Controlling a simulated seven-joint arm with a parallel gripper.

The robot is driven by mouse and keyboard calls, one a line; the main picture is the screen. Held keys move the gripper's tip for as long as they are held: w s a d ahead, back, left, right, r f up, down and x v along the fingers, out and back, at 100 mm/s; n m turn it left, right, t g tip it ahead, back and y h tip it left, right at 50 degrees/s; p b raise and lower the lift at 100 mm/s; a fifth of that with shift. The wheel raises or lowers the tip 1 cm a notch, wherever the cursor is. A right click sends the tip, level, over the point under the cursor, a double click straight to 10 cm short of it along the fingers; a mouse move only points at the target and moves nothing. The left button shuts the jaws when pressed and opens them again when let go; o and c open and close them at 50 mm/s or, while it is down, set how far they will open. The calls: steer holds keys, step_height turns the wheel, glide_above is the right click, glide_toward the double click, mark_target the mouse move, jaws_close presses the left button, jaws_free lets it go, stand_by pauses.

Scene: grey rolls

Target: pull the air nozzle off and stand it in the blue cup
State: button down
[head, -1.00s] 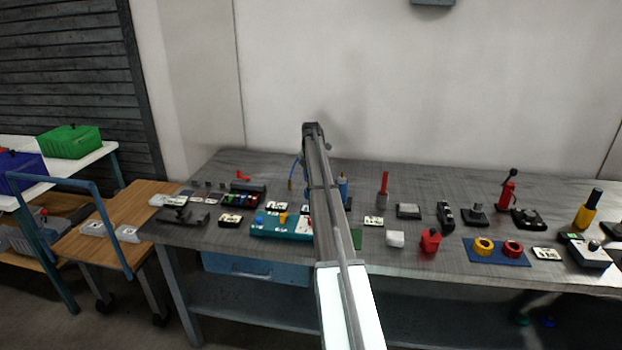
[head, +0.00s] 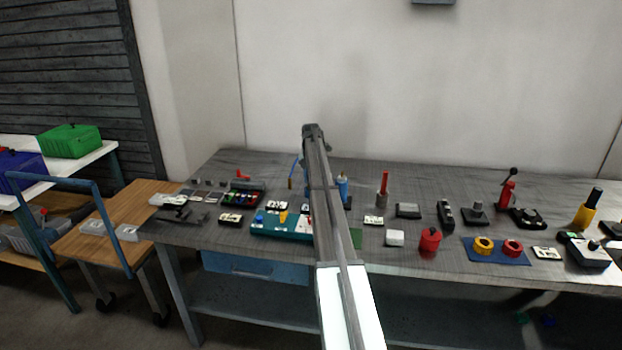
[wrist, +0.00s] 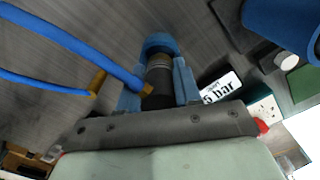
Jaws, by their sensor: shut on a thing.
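In the wrist view my gripper (wrist: 157,88) has its two blue fingers on either side of a dark cylinder with a rounded blue end, which I take to be the air nozzle (wrist: 158,72). The fingers are shut on it. A blue hose (wrist: 75,42) with a brass end comes close beside it; whether they are joined I cannot tell. A large blue round body, probably the blue cup (wrist: 285,22), shows at the upper right, apart from the gripper. In the head view my arm hides the gripper and the nozzle.
A white "5 bar" plate (wrist: 221,88) lies right of the fingers. A second blue hose with a brass end (wrist: 97,83) is at the left. In the head view a teal tray (head: 268,232) with small parts, a red can (head: 429,240) and a blue mat (head: 480,256) crowd the table (head: 385,268).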

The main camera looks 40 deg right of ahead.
steer(key=shift+f, duration=1)
steer(key=c, duration=0.7)
jaws_free()
steer(key=shift+s+f, duration=0.1)
steer(key=shift+s, duration=0.05)
step_height(320, 180, up, 14)
steer(key=shift+r, duration=0.1)
